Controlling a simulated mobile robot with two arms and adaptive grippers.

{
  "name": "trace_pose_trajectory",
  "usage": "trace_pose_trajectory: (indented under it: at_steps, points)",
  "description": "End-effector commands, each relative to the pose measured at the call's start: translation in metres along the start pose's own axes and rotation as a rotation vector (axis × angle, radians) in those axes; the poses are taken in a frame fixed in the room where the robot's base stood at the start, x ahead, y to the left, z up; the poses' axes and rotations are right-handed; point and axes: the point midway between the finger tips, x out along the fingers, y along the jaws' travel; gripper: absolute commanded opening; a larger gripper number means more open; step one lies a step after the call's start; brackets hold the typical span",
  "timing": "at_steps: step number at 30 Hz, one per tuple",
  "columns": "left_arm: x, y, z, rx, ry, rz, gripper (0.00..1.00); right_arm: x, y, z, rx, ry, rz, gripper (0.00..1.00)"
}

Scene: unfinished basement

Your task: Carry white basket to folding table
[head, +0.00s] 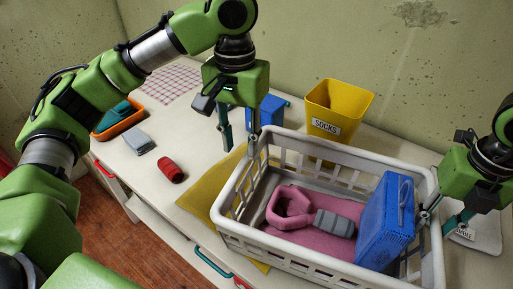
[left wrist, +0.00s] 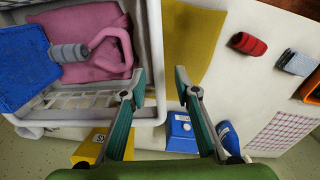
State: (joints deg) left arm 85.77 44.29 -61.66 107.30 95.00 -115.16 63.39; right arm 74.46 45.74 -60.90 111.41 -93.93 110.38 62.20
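The white basket (head: 330,256) stands on a pale drawer cabinet's top, with a pink cloth, a pink loop-shaped item, a grey rolled item and a blue box inside. It also shows in the left wrist view (left wrist: 157,60). My left gripper (head: 238,143) is open at the basket's left end. In the left wrist view its fingers (left wrist: 160,78) are apart, one on each side of the end rim. My right gripper (head: 440,219) is at the right end, fingers apart around the rim; its contact is unclear. I cannot identify a folding table.
A yellow bin labelled SOCKS (head: 338,108) and a blue container (head: 266,110) stand behind the basket. A yellow cloth (head: 200,197) lies partly under it. A red roll (head: 171,170), grey cloth (head: 139,141) and orange tray (head: 118,120) lie left. A wall rises behind.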

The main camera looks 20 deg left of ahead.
Motion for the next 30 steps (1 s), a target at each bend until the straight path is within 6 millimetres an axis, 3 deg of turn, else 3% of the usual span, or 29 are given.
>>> trace_pose_trajectory:
  at_steps: [6,14,30]
  points:
    - [-0.032,-0.001,-0.001,-0.001,0.002,-0.001,0.29,0.0,0.0,0.0,0.0,0.0,0.0,0.28]
    - [-0.044,-0.001,-0.001,0.0,-0.001,0.0,0.29,-0.004,0.0,0.0,0.0,-0.001,0.0,0.28]
    - [-0.044,-0.001,-0.001,0.0,-0.002,0.0,0.29,-0.099,0.0,0.001,0.001,-0.004,-0.001,0.28]
